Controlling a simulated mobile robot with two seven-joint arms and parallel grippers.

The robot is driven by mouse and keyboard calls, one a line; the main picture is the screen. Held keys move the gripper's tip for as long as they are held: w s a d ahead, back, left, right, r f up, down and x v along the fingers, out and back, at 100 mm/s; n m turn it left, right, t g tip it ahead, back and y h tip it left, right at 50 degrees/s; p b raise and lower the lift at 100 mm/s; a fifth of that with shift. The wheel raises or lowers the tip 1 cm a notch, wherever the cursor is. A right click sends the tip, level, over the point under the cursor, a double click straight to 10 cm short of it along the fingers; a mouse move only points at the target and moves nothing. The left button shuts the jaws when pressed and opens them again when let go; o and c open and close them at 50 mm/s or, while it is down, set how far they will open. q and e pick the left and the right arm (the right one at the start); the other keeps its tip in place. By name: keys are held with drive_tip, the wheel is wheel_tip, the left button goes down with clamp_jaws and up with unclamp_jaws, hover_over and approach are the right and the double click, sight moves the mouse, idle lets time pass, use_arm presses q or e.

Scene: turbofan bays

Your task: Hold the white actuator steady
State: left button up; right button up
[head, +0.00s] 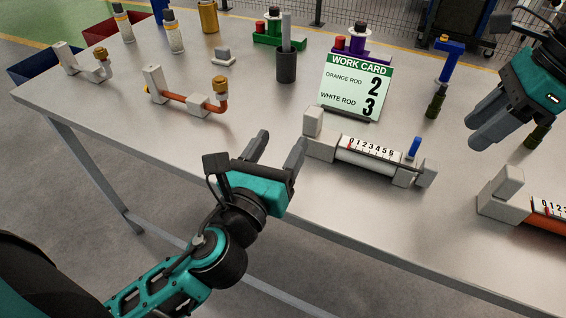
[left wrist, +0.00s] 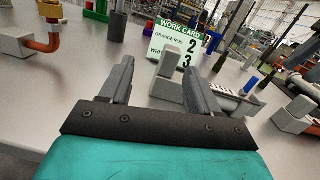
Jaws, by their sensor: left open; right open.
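The white actuator (head: 368,154) lies on the table in the middle of the head view, with grey end blocks, a 0 to 6 scale and a blue lever (head: 414,147) at its right end. It shows partly behind a finger in the left wrist view (left wrist: 168,88). My left gripper (head: 279,149) is open and empty, just left of the actuator's left block and apart from it. My right gripper (head: 482,118) is at the upper right of the head view, over the table and empty. The work card (head: 357,86) reads orange rod 2, white rod 3.
An orange actuator (head: 545,206) lies at the right table edge. The table's front left part (head: 120,120) is clear.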

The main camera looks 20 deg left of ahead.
sight(309, 126)
use_arm(q)
drive_tip(key=shift+s+d+f+m+g+h, duration=0.3)
drive_tip(key=shift+s+d+f+m, duration=0.5)
drive_tip(key=shift+s+m, duration=0.1)
drive_tip(key=shift+d, duration=0.1)
drive_tip(key=w, duration=1.2)
drive_tip(key=shift+w, duration=0.35)
drive_tip(key=shift+c, duration=0.2)
clamp_jaws()
